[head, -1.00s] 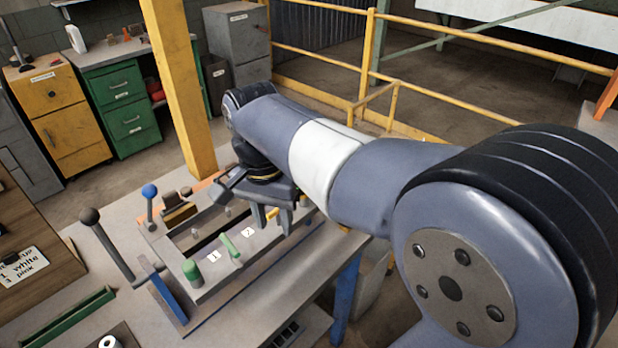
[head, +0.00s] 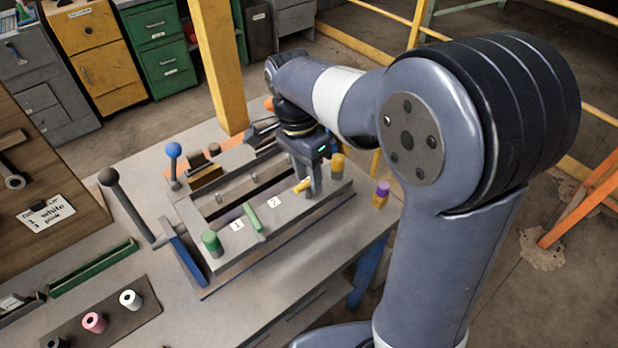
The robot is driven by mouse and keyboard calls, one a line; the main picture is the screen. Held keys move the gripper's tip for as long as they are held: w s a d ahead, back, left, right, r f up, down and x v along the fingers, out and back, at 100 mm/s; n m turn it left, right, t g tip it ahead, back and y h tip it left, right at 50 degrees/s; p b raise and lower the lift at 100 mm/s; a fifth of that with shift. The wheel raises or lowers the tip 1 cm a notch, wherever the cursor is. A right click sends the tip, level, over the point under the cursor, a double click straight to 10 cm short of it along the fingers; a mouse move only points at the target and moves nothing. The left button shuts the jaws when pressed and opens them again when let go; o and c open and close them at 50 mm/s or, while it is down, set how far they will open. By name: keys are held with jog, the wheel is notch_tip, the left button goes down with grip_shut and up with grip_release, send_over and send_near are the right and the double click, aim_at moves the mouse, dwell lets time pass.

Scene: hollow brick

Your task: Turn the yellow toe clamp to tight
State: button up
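The yellow toe clamp (head: 302,186) shows as a short yellow lever on the near rail of the grey fixture (head: 232,257), to the right of the label "2". A yellow knob (head: 337,165) stands at the right end of that rail. My gripper (head: 306,181) points down at the lever, with its fingers right beside it. One finger stands just right of the lever; the other is mostly hidden behind it. I cannot tell whether the fingers touch the lever or how wide they stand. A green lever (head: 252,218) and green knob (head: 210,242) are further left on the rail.
A blue-knobbed lever (head: 174,150) and a black-knobbed lever (head: 108,177) rise left of the fixture. A purple-and-yellow piece (head: 381,193) is at the table's right edge. White and pink rolls (head: 94,322) stand front left. A yellow post (head: 220,70) rises behind the table.

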jog(key=shift+s+d+f, duration=0.1)
jog(key=shift+s+f, duration=0.05)
jog(key=shift+f, duration=0.8)
jog(key=shift+c, duration=0.2)
grip_shut()
